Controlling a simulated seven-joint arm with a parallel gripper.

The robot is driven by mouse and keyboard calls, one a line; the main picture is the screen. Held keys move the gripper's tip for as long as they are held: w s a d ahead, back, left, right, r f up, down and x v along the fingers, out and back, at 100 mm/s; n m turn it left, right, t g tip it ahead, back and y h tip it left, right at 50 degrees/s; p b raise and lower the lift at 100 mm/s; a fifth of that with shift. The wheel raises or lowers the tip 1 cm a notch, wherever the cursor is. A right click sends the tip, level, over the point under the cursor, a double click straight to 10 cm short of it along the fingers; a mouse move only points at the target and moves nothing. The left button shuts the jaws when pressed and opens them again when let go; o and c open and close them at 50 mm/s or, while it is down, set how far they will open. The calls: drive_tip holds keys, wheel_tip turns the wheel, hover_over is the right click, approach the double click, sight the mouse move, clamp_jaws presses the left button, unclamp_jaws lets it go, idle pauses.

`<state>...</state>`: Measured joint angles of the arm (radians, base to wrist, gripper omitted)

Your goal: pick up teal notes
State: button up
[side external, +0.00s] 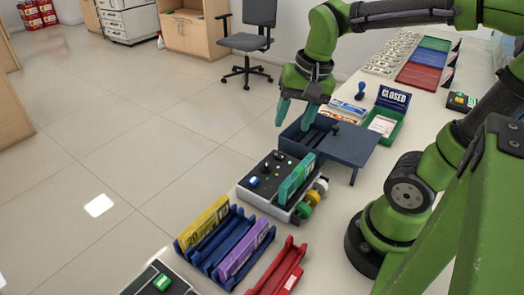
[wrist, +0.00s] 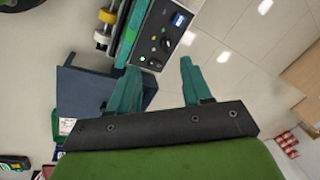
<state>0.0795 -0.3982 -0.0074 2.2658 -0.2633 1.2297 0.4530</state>
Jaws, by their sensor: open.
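The teal notes (side external: 297,177) stand upright on edge along the right side of a grey counting machine (side external: 262,176) with knobs and lights. In the wrist view the teal notes (wrist: 129,36) show as a narrow strip at the top, beside the machine's dark panel (wrist: 158,35). My gripper (side external: 295,115) is open and empty, pointing down above and behind the machine, near the dark blue box. It is apart from the notes. In the wrist view my gripper's teal fingers (wrist: 159,68) are spread, with the notes beyond the left finger.
A dark blue box (side external: 318,139) with a flat lid lies behind the machine. A blue rack (side external: 213,262) holding yellow and purple notes is in front, with a red tray (side external: 277,272) beside it. A green tray (side external: 392,130) and a CLOSED sign (side external: 394,98) stand behind right.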

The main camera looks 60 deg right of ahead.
sight(299, 169)
drive_tip(key=f+m+g, duration=0.1)
drive_tip(key=f+m, duration=0.1)
drive_tip(key=f, duration=0.3)
drive_tip(key=s+d+f+m+g, duration=0.1)
drive_tip(key=f+m, duration=0.2)
drive_tip(key=f, duration=0.2)
drive_tip(key=f+m, duration=0.2)
drive_tip(key=f, duration=0.4)
drive_tip(key=shift+s+d+m+g+h, duration=0.3)
drive_tip(key=shift+g, duration=0.1)
clamp_jaws()
